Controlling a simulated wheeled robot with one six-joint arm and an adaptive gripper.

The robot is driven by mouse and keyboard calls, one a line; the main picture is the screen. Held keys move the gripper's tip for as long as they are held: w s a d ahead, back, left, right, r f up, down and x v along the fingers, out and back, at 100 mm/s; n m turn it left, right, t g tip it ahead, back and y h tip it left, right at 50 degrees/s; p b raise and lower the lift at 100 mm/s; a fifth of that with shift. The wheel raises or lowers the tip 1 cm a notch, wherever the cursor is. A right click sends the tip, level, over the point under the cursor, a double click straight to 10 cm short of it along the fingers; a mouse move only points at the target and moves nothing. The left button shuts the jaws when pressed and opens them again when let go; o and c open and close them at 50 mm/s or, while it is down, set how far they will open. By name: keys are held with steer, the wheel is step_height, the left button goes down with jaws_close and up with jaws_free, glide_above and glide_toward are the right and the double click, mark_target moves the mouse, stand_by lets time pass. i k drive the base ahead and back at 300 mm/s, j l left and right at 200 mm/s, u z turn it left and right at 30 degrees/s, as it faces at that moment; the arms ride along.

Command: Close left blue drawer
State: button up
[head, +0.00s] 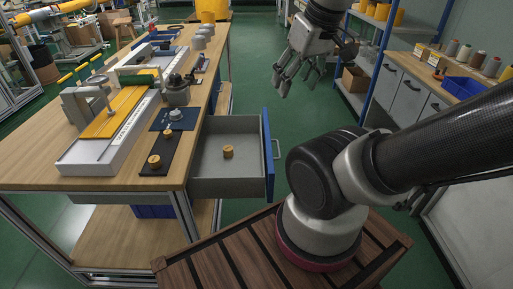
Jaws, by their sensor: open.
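The blue-fronted drawer (268,155) is pulled out from the right side of the wooden workbench. Its grey inside shows, with a small yellow-brown round piece (228,152) on its floor. A light handle (277,149) stands on the outer side of the blue front. My gripper (281,84) is open and empty. It hangs in the air above and beyond the drawer, a little right of it in the picture, apart from the handle and front.
The workbench (100,178) carries a white and yellow machine, a dark pot (177,92) and a black strip (154,157) with round pieces. A counter with grey doors (408,103) and a blue bin (461,88) is at right. Green floor (250,60) lies between them.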

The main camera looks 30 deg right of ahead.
mark_target(246, 174)
steer(key=k+l, duration=0.1)
steer(key=l, duration=0.35)
steer(key=k+l, duration=0.1)
steer(key=l, duration=0.3)
steer(key=k+l, duration=0.1)
steer(key=l, duration=0.35)
steer(key=i+j+u, duration=0.15)
steer(key=i+j, duration=0.15)
steer(key=i, duration=0.15)
